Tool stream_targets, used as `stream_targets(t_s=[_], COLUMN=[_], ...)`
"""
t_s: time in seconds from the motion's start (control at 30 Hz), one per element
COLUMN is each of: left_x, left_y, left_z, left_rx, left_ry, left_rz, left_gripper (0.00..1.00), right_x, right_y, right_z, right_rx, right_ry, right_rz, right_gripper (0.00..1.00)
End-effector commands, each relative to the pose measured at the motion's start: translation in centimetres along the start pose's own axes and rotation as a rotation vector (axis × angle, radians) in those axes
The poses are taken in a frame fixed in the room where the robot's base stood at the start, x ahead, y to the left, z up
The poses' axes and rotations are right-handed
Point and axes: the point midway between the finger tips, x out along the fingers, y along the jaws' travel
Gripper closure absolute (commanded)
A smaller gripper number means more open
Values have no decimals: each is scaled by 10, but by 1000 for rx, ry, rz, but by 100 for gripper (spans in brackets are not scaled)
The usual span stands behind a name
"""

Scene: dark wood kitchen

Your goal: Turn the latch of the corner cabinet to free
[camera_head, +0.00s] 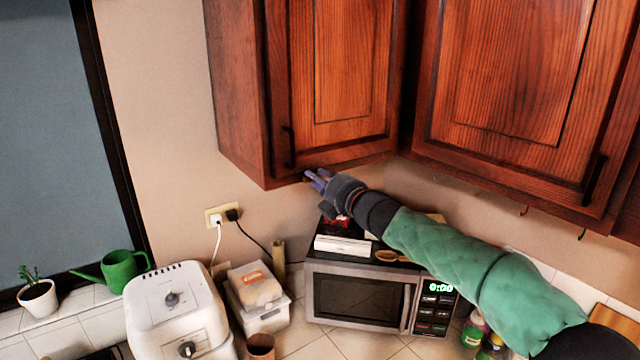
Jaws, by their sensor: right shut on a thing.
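The corner cabinet (345,60) is reddish-brown wood and hangs on the wall at the upper middle. Its door is closed, with a dark vertical handle (289,147) near the lower left. My right arm comes in from the lower right in a green sleeve. My right gripper (317,180) is at the cabinet's bottom edge, just below and right of the handle. It is shut on the small latch (306,179) there, which is mostly hidden by the fingers, so I cannot tell which way it is turned. My left gripper is not in view.
A microwave (360,297) with boxes and a wooden spoon on top stands under my right arm. A white appliance (178,310), a bread container (258,290) and a green watering can (122,270) are at left. Another closed cabinet (525,80) adjoins at right. The wall left of the corner cabinet is clear.

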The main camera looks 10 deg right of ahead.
Motion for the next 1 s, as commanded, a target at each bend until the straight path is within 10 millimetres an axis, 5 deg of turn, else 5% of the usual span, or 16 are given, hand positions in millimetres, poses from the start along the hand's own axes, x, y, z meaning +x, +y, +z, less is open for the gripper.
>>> stream_targets(t_s=[0.7, 0.73, 0.8, 1.0], left_x=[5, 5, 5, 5], left_y=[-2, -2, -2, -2], left_z=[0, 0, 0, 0], left_rx=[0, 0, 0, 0], left_ry=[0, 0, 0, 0], left_rz=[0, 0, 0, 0], left_gripper=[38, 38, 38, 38], right_x=[0, 0, 0, 0], right_y=[-4, -4, -4, -3], right_z=[-1, -1, -1, -1], right_rx=[-79, -79, -79, -78], right_ry=[1, 1, 1, 1], right_rz=[-4, -4, -4, -2], right_gripper=[100, 71, 51, 50])
